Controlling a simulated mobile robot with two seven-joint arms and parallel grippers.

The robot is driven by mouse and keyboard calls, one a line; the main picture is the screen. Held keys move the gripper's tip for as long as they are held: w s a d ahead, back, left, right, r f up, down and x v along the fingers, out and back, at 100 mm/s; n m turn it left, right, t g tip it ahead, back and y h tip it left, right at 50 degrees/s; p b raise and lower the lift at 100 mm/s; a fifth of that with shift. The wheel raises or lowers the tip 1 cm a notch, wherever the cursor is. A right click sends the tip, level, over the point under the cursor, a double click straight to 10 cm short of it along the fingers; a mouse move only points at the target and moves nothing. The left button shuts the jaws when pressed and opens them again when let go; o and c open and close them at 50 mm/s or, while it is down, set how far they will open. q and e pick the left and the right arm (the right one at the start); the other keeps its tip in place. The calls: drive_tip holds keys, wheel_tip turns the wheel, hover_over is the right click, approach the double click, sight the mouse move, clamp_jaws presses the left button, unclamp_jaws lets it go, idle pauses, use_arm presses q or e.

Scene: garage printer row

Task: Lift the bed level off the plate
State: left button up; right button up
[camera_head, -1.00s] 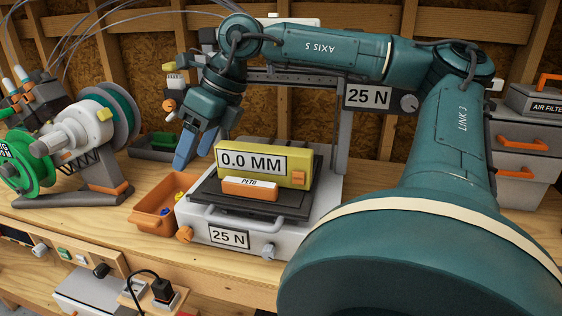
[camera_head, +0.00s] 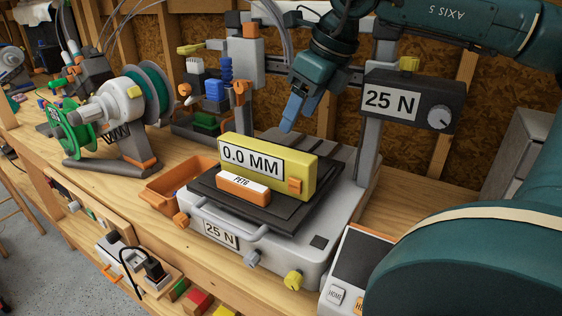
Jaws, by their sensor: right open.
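The bed level is a yellow block (camera_head: 307,172) with a 0.0 MM display, standing upright on the dark plate (camera_head: 288,222) of the printer. An orange PETG block (camera_head: 230,189) sits right in front of it, on its left half. My right gripper (camera_head: 294,115) has blue fingers pointing down and is open and empty. It hangs just above or behind the level's right half, apart from it; the exact depth is hard to tell. My left gripper is not in view.
A 25 N box with a knob (camera_head: 440,135) is on the printer's right upright. An orange bin (camera_head: 160,192) stands left of the plate. A spool holder with a green spool (camera_head: 80,133) is further left. Bare bench shows right of the printer.

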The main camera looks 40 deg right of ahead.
sight(276, 163)
drive_tip(key=p+x, duration=0.1)
drive_tip(key=x, duration=1.2)
drive_tip(key=shift+s+a+f, duration=0.1)
drive_tip(key=shift+s+a, duration=0.05)
drive_tip(key=c, duration=1.2)
